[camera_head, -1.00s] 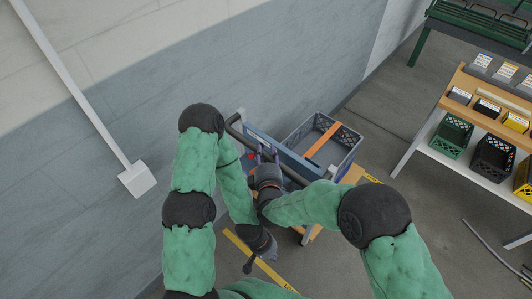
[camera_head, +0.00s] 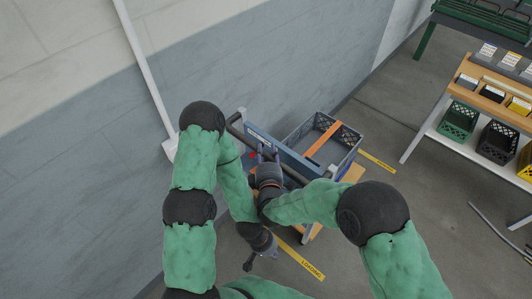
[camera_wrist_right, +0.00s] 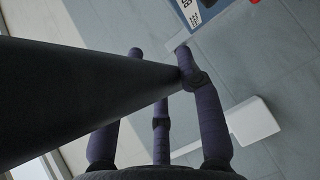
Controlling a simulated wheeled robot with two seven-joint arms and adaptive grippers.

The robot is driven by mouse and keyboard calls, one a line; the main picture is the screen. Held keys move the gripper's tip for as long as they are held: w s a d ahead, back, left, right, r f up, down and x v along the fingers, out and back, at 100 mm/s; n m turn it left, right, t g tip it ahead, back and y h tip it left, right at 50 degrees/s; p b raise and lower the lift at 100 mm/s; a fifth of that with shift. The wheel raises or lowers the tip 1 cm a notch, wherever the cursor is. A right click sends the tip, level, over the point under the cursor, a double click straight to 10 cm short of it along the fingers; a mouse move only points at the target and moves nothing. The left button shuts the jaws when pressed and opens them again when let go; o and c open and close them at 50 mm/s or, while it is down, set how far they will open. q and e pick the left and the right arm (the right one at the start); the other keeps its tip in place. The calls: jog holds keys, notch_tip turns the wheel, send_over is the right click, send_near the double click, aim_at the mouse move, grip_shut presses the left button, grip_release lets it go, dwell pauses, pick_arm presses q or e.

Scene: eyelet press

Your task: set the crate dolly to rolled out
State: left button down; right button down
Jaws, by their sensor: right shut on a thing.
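The crate dolly has a dark handle bar (camera_head: 236,131), a blue panel (camera_head: 285,155) and a wooden deck (camera_head: 352,174). A grey-blue crate (camera_head: 340,155) with an orange strap stands on it. My right gripper (camera_head: 267,153) is shut on the handle bar. In the right wrist view the black bar (camera_wrist_right: 80,90) runs between the purple fingers (camera_wrist_right: 165,75) and hides part of them. My left gripper (camera_head: 252,264) hangs low, apart from the dolly; its fingers are too small to read.
A grey wall (camera_head: 90,140) with a white post (camera_head: 145,75) lies to the left. Yellow floor tapes lie near the dolly, one marked LOADING (camera_head: 300,262). A shelf (camera_head: 465,90) with several bins stands at the right, a green bench (camera_head: 470,32) behind it. Floor between is open.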

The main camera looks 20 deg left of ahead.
jog(key=shift+s+f, duration=0.1)
jog(key=shift+f, duration=0.15)
jog(key=c, duration=0.8)
grip_release()
jog(key=shift+r, duration=0.1)
jog(key=shift+r, duration=0.15)
